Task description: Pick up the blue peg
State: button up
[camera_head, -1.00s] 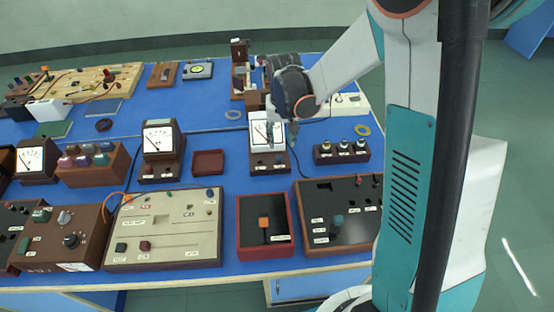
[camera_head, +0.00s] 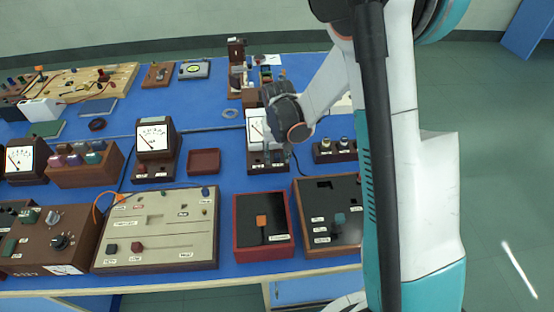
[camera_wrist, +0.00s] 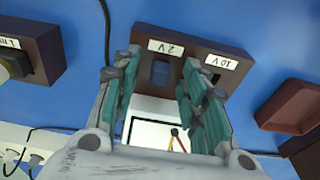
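A dark blue peg-like block (camera_wrist: 160,72) shows at the slot marked 2V on the dark brown base of a meter (camera_wrist: 192,54). I take it for the blue peg; its height is hard to tell. The slot marked 10V beside it looks dark and empty. My gripper (camera_wrist: 172,82) is open, its teal fingers apart on either side of the blue block, with no visible contact. In the head view my gripper (camera_head: 278,150) is over the front of that meter (camera_head: 255,125), hiding the peg and part of the white dial.
A red-brown tray (camera_head: 204,162) lies left of the meter; it also shows in the wrist view (camera_wrist: 298,103). A box with several knobs (camera_head: 335,150) stands to its right. A beige panel (camera_head: 160,225) and a red-rimmed box (camera_head: 263,241) lie in front.

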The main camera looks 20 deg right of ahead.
grip_shut()
jog(key=shift+r, duration=0.15)
